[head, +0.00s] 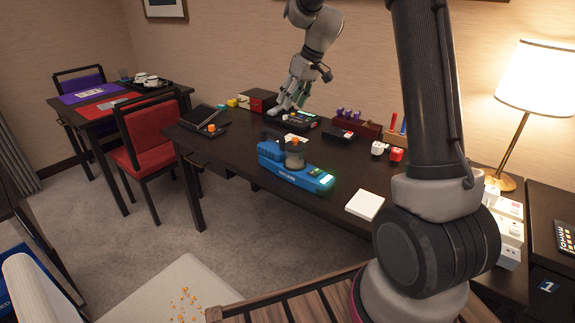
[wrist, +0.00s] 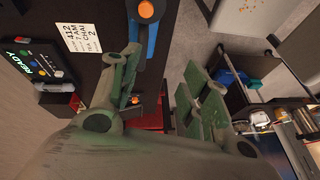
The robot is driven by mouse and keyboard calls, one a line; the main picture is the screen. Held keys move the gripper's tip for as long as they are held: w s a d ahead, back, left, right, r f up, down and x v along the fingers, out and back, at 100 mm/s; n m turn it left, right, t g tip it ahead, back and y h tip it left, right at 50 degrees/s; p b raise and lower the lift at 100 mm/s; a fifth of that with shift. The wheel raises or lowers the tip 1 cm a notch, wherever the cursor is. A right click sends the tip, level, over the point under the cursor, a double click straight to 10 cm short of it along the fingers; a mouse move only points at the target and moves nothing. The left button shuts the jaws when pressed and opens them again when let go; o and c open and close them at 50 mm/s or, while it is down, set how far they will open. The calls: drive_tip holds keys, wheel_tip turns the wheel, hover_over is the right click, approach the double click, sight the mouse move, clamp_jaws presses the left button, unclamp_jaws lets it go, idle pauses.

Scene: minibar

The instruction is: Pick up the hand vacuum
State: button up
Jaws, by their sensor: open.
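The hand vacuum (head: 290,172) is a blue body with a dark handle, a clear canister with an orange top and a pale lit end. It lies on the dark desk near its front edge. In the wrist view a blue part of it (wrist: 152,42) shows at the top edge, cut off by the frame and partly behind a finger. My gripper (head: 287,107) is open and empty, above the back of the desk, behind and apart from the vacuum. In the wrist view its two green-grey fingers (wrist: 166,88) are spread apart.
A black panel with a lit screen (wrist: 45,62) lies close to my gripper, beside a white note card (wrist: 79,38). A dark tray (head: 203,118) is at the desk's left. A white pad (head: 365,205) lies right of the vacuum. A lamp (head: 540,80) stands at right.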

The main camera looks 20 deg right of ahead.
approach(273, 132)
wheel_tip(273, 132, down, 2)
drive_tip(key=w, duration=0.1)
drive_tip(key=f, duration=0.1)
drive_tip(key=w+f, duration=0.1)
drive_tip(key=a+f+n, duration=0.1)
drive_tip(key=shift+w+f+y, duration=0.2)
drive_tip(key=shift+w+y, duration=0.1)
drive_tip(key=shift+y, duration=0.1)
drive_tip(key=x, duration=0.5)
drive_tip(key=shift+s+d+f, duration=0.1)
clamp_jaws()
